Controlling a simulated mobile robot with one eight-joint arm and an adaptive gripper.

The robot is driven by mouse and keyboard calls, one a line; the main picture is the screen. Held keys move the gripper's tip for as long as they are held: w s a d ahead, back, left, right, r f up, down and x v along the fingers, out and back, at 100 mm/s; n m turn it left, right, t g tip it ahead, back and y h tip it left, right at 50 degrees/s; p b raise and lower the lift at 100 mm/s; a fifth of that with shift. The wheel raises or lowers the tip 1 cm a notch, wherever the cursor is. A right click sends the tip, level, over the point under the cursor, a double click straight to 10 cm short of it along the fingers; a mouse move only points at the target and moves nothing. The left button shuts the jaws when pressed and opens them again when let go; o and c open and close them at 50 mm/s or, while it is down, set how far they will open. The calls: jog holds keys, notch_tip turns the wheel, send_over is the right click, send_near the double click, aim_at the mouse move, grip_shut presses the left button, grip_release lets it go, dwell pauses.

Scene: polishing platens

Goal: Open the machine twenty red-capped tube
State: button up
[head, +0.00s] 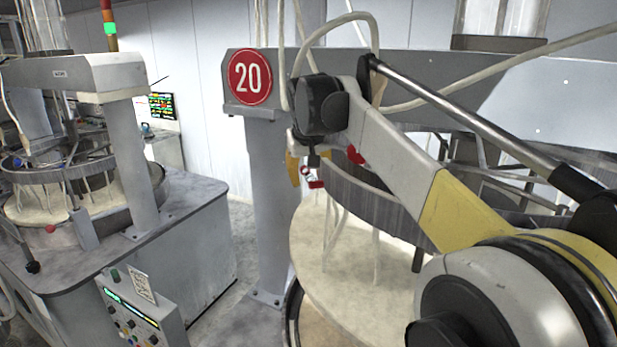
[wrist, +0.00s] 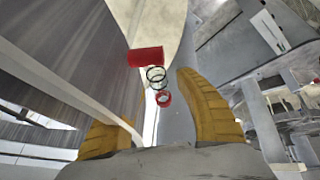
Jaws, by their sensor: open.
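Machine twenty carries a round red sign with a white 20 (head: 249,77) in the head view. My gripper (head: 304,168) points down beside the machine's ring, above its pale platen (head: 345,265). In the wrist view its yellow fingers (wrist: 155,105) stand apart, open. A red cap (wrist: 146,57) shows ahead of and between the fingers, with a dark ring (wrist: 156,78) and a red ring (wrist: 163,99) nearer to me. The small red cap also shows in the head view (head: 316,184), just below the gripper. I cannot tell whether a finger touches it.
A dark grey ring (head: 360,190) curves close beside my gripper. A grey post (head: 268,190) stands to its left. Another polishing machine (head: 150,235) with a control panel (head: 140,318) stands at the left. Pale hoses (head: 345,25) loop overhead. A floor gap lies between the machines.

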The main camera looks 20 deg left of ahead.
jog(key=v, duration=1.1)
jog(key=shift+r, duration=0.3)
jog(key=shift+s, duration=0.15)
